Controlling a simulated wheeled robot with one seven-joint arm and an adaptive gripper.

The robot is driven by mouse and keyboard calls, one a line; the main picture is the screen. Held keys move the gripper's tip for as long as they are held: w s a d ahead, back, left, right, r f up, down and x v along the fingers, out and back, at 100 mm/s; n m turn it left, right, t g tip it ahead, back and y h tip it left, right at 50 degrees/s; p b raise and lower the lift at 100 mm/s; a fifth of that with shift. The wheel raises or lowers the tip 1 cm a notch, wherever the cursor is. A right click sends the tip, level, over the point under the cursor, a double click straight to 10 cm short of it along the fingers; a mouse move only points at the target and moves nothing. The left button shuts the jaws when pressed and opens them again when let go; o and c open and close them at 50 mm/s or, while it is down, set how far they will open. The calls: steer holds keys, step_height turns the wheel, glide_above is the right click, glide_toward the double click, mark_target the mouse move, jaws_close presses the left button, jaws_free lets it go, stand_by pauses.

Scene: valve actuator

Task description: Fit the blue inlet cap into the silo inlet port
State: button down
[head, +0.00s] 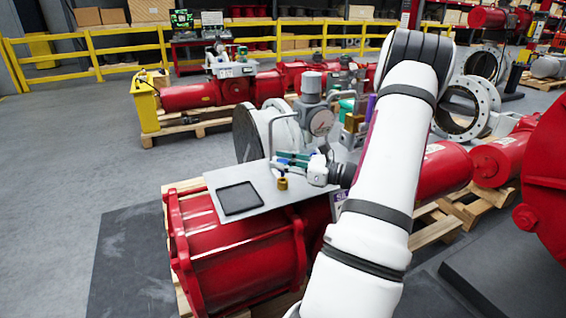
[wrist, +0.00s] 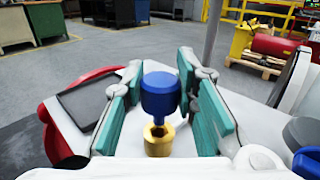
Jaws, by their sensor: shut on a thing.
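The blue cap (wrist: 160,94) is upright between the teal fingers of my gripper (wrist: 161,97) in the wrist view. My gripper is shut on it, though a gap seems to show beside the left finger. A brass hex fitting (wrist: 158,140) is directly below the cap, above the light plate; I cannot tell whether they touch or whether this fitting is the silo inlet port. In the head view, my gripper (head: 292,158) is over the plate, with the brass fitting (head: 283,183) under it. The cap is hard to make out there.
The light plate (head: 275,202) lies on a red actuator (head: 240,250) and carries a flat black tray (head: 238,198). A grey unit with a gauge (head: 319,122) and a bent metal pipe stand close behind my gripper. Another blue part (wrist: 307,162) shows at the wrist view's right edge.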

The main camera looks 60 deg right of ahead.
steer(key=shift+f+b, duration=0.8)
steer(key=shift+f, duration=0.8)
steer(key=c, duration=1.2)
jaws_free()
steer(key=shift+s, duration=0.1)
steer(key=s+d, duration=0.2)
steer(key=s, duration=0.9)
steer(key=shift+s, duration=0.35)
steer(key=shift+d, duration=0.1)
